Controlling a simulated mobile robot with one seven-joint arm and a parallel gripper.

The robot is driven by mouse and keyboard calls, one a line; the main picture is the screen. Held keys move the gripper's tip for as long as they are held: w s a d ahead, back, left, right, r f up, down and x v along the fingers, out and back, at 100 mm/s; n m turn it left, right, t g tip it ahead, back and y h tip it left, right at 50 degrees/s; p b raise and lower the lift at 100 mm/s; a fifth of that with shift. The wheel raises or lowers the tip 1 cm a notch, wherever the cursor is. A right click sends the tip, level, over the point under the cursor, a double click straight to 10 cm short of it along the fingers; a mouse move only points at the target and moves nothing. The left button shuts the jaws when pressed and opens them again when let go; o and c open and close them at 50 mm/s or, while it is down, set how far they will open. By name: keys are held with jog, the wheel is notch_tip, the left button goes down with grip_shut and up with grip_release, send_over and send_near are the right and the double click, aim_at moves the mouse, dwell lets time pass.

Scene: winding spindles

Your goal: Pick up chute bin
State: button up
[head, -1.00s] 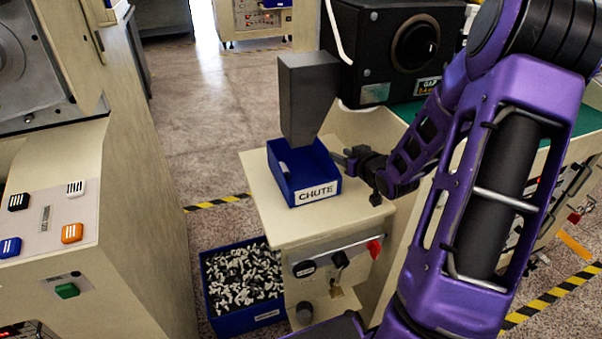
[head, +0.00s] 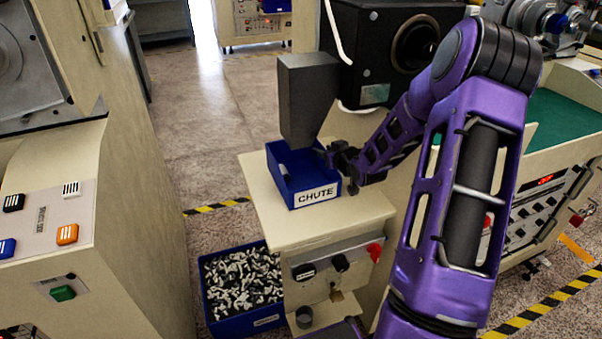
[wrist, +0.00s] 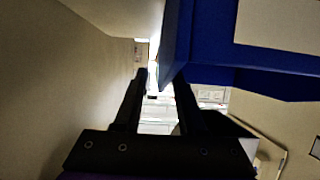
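The chute bin (head: 318,196) is an open blue box with a white CHUTE label, standing upright on the beige cabinet top under the grey chute. My gripper (head: 328,156) is at the bin's right side, near the top of that wall. In the wrist view my gripper (wrist: 160,78) has its two fingers apart, and a blue edge of the bin reaches between their tips. I cannot tell whether a finger touches the wall.
The grey chute (head: 307,100) hangs close above the bin's back. A dark machine housing (head: 375,45) stands behind. The beige cabinet (head: 270,215) has bare top on the bin's left. A blue crate of small parts (head: 243,285) sits on the floor at its left.

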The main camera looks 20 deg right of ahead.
grip_shut()
dwell(1.3)
